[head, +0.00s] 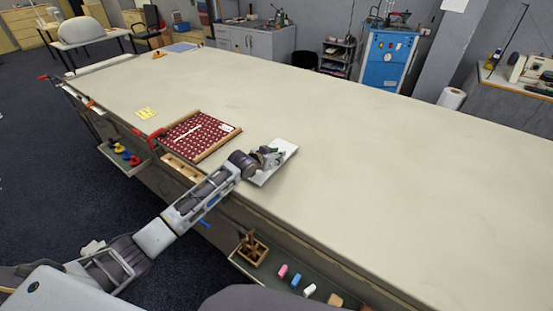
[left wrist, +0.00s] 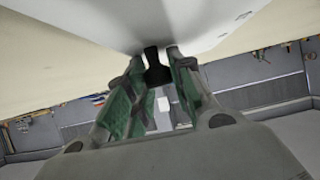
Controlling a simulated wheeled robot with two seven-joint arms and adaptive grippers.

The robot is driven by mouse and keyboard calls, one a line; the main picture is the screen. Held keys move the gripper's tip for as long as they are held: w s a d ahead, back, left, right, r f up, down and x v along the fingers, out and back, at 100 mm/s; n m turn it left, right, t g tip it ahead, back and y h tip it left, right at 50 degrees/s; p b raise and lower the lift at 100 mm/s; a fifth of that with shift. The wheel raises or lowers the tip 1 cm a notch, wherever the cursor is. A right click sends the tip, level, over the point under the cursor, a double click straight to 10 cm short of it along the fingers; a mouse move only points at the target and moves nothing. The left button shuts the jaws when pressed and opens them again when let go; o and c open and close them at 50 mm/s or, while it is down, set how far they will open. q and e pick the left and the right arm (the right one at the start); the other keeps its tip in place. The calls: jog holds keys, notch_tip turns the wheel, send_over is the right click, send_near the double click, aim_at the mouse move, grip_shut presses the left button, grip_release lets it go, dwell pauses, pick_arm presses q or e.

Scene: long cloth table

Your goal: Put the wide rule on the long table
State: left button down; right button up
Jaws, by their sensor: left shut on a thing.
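The wide rule (head: 286,153) looks like a pale, flat plate with a dark grip. It is at the near edge of the long table (head: 340,150), beside the red patterned board. My left gripper (head: 268,157) is shut on the rule's dark grip. In the left wrist view the fingers (left wrist: 160,65) close around this dark grip, and the rule's white face (left wrist: 190,22) fills the top. I cannot tell whether the rule touches the tabletop or is just above it. My right gripper is not in view.
A red patterned board (head: 197,136) with a wooden frame lies left of the rule. A yellow sheet (head: 146,113) lies further left. A low shelf with a wooden box (head: 252,249) and coloured pieces hangs at the near side. The tabletop's middle and right are clear.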

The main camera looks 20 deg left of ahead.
pick_arm(q)
jog(key=shift+f, duration=0.75)
jog(key=c, duration=1.2)
grip_release()
jog(key=shift+c, duration=0.2)
jog(key=shift+s, duration=0.1)
notch_tip(320, 180, up, 6)
send_over(261, 177)
jog(key=shift+s+f, duration=0.1)
jog(key=shift+f, duration=0.05)
